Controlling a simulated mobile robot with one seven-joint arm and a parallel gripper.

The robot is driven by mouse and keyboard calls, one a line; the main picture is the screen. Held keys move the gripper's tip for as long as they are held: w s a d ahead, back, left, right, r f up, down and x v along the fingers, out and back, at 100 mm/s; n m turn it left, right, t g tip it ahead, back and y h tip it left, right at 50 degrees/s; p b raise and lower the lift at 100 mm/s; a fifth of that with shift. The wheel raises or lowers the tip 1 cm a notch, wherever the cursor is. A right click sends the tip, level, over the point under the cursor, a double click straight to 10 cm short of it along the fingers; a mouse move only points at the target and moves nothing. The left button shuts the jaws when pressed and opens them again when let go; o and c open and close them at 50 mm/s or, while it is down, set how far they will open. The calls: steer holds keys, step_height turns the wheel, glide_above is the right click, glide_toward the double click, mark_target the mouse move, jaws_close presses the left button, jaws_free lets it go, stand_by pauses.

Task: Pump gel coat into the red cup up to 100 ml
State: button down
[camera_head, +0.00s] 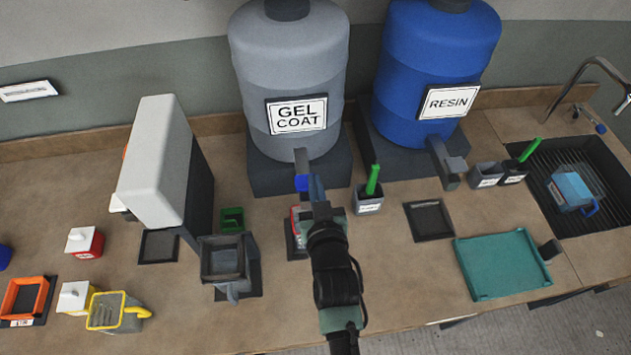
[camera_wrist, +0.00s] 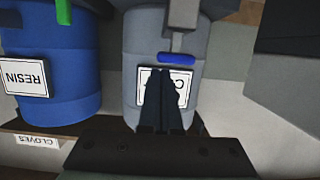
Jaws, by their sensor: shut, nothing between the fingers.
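The grey gel coat drum (camera_head: 290,65) stands at the back on a dark block, with its label facing front. It also shows in the wrist view (camera_wrist: 135,50). A blue lever (camera_head: 302,183) sits at its spout (camera_head: 301,160); the lever also shows in the wrist view (camera_wrist: 177,58). My gripper (camera_head: 314,188) is shut and empty, its fingertips close to the lever. In the wrist view its shut fingers (camera_wrist: 165,75) are just short of the lever; I cannot tell if they touch. The red cup (camera_head: 295,222) stands below the spout, mostly hidden by my gripper; its fill level is not visible.
A blue resin drum (camera_head: 420,80) stands to the right. A grey cup with a green-handled tool (camera_head: 368,200) is close right of my gripper. A grey open-topped holder (camera_head: 225,262) and a tall white-and-dark unit (camera_head: 155,160) stand left. A teal tray (camera_head: 500,268) lies right.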

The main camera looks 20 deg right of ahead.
steer(key=shift+f, duration=0.15)
step_height(320, 180, down, 4)
steer(key=b, duration=0.3)
steer(key=shift+r+b, duration=0.2)
steer(key=shift+b, duration=0.15)
steer(key=shift+f, duration=0.1)
stand_by(0.3)
steer(key=s+a+r, duration=0.2)
steer(key=s+r, duration=0.4)
steer(key=s, duration=0.3)
steer(key=shift+s+a+r, duration=0.15)
steer(key=shift+a+r, duration=0.2)
steer(key=shift+r, duration=0.05)
stand_by(1.0)
